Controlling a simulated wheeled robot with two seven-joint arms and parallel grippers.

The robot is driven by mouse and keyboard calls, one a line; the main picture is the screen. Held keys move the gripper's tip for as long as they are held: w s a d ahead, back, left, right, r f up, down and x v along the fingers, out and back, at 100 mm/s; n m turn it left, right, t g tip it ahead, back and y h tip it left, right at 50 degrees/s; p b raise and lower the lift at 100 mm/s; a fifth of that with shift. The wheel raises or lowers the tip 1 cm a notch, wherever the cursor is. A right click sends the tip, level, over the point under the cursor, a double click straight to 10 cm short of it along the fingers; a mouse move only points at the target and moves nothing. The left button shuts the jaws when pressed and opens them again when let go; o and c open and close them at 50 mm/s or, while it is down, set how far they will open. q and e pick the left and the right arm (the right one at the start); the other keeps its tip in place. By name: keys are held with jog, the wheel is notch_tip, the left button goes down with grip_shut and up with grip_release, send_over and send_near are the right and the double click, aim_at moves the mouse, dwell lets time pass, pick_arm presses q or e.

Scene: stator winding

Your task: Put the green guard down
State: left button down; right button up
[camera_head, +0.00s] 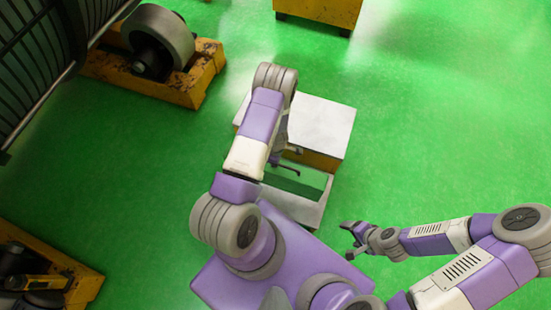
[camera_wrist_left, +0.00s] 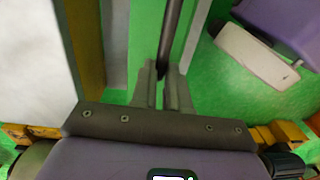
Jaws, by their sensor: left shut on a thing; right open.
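A dark green patch (camera_head: 292,184) shows inside a pale frame (camera_head: 308,213) in front of the white-topped block. My right gripper (camera_head: 347,238) is open and empty, right of the frame.
The white-topped block (camera_head: 320,122) stands just behind the frame, with a yellow side. A yellow pallet (camera_head: 202,82) carries a large grey wheel (camera_head: 160,35) at the upper left. A yellow crate (camera_head: 320,12) stands at the back. Green floor (camera_head: 440,130) is clear to the right.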

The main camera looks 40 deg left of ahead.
pick_arm(q)
jog(key=shift+f+b, duration=0.65)
jog(key=shift+f, duration=1.3)
jog(key=shift+f, duration=0.1)
jog(key=c, duration=1.1)
grip_release()
jog(key=shift+r, duration=0.3)
notch_tip(320, 180, up, 12)
jog(key=p, duration=0.4)
jog(key=s+d+r+m+h, duration=0.1)
jog(key=s+d+m, duration=0.2)
jog(key=d+m, duration=0.3)
jog(key=s+d+r+m+h, duration=0.1)
jog(key=s+d+r+m, duration=0.1)
jog(key=d+m, duration=0.4)
jog(key=s+d+r+m+t+h, duration=0.1)
jog(key=s+d+r+m+h, duration=0.1)
jog(key=s+d+m, duration=0.2)
jog(key=shift+d+r+m, duration=0.15)
jog(key=shift+d+m, duration=0.6)
jog(key=shift+d, duration=0.25)
jog(key=shift+d+r+m, duration=0.1)
jog(key=shift+d+m, duration=0.65)
jog(key=shift+d, duration=0.25)
